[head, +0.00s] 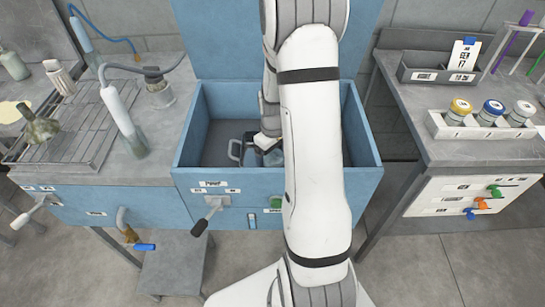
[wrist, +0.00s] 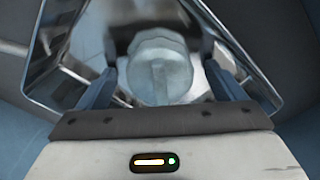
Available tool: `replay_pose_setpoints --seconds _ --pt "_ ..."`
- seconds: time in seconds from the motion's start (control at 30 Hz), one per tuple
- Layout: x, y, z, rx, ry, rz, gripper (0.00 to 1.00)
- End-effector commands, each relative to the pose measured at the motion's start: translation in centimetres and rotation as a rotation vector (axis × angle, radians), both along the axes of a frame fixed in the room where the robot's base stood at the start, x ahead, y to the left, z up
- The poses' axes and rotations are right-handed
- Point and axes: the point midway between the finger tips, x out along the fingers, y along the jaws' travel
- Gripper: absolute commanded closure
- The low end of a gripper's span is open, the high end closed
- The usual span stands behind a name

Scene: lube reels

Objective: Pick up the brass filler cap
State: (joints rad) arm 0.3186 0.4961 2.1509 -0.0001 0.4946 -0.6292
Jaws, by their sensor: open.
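My gripper (head: 264,143) is down inside the open blue box, partly hidden behind my arm. In the wrist view my gripper (wrist: 160,62) is open, with one blue-grey finger on each side of a pale, rounded, ridged thing (wrist: 158,72). It looks grey-blue and glassy, not brass. I cannot tell whether it is the filler cap or whether the fingers touch it. It sits within a shiny metal-walled container (wrist: 58,62). In the head view a container with a looped handle (head: 235,150) shows beside my gripper. No clearly brass cap shows.
The blue box (head: 190,130) has high walls around my gripper. A lever (head: 208,215) and a brass tap (head: 128,230) stick out in front. The left bench holds a wire rack (head: 75,135) and bottles. The right bench holds a white tray of jars (head: 440,128).

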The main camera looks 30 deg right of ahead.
Motion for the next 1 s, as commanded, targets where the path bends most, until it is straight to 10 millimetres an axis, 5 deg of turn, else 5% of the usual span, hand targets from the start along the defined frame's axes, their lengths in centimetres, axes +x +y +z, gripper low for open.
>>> replay_pose_setpoints --seconds 0.13,0.87,1.0 --pt "0.01 0.01 0.03 0.0 0.0 0.0 0.12" --pt "0.04 0.02 0.11 -0.001 -0.001 0.001 0.71" --pt "0.04 0.02 0.12 -0.001 -0.001 0.001 0.73"
